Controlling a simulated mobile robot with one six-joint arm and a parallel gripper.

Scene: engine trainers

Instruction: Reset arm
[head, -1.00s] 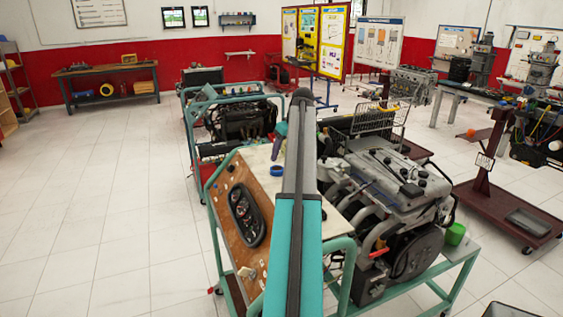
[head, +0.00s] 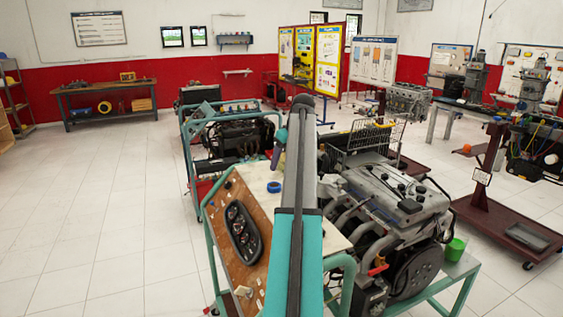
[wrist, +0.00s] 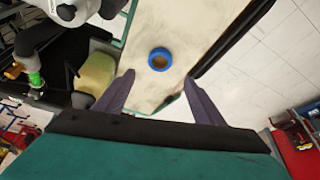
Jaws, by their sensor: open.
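My arm stretches forward through the middle of the head view, over the engine trainer's bench. My gripper shows in the wrist view (wrist: 157,84) with its two dark fingers spread apart and nothing between them. A blue tape roll (head: 274,187) lies on the pale board of the trainer bench (head: 255,175). In the wrist view the tape roll (wrist: 159,59) lies beyond the fingertips, apart from them.
A grey engine (head: 390,200) stands close to the right of my arm, with a green cup (head: 454,249) beside it. A brown panel with gauges (head: 240,232) is at the left. Another engine trainer (head: 235,135) stands beyond. The tiled floor at the left (head: 100,220) is clear.

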